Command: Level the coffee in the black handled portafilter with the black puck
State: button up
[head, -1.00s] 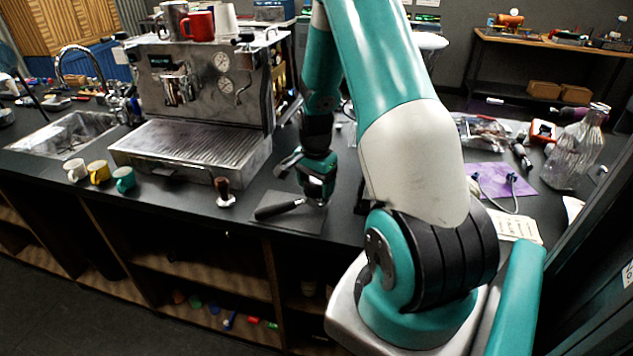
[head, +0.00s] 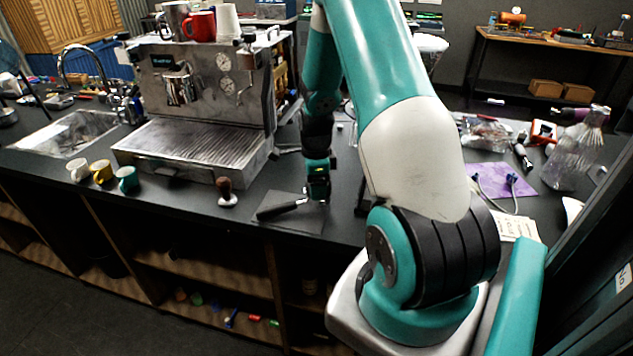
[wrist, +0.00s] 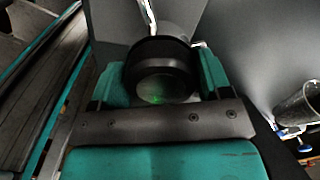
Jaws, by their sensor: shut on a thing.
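The portafilter lies on a dark grey mat (head: 305,224) at the counter's front; its black handle (head: 280,209) points to the left. My gripper (head: 318,198) is upright over the handle's right end and hides the basket and the coffee. In the wrist view the black puck (wrist: 160,58) sits between the teal fingers of my gripper (wrist: 160,82), which is shut on it. A shiny metal strip shows just beyond the puck. I cannot tell whether the puck touches the coffee.
A wood-handled tamper (head: 226,192) stands left of the mat. The espresso machine (head: 205,100) is behind it, with several small cups (head: 127,179) at its front left. A purple mat (head: 505,181) and a glass bottle (head: 577,150) are at the right.

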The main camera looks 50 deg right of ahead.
jog(key=shift+m, duration=0.4)
jog(key=n, duration=0.3)
jog(key=shift+n, duration=0.4)
jog(key=n, duration=0.3)
jog(key=shift+s+n+p, duration=0.15)
jog(key=shift+n+p, duration=0.15)
jog(key=shift+p, duration=0.05)
jog(key=n, duration=0.6)
jog(key=shift+s+n, duration=0.15)
jog(key=shift+n, duration=0.15)
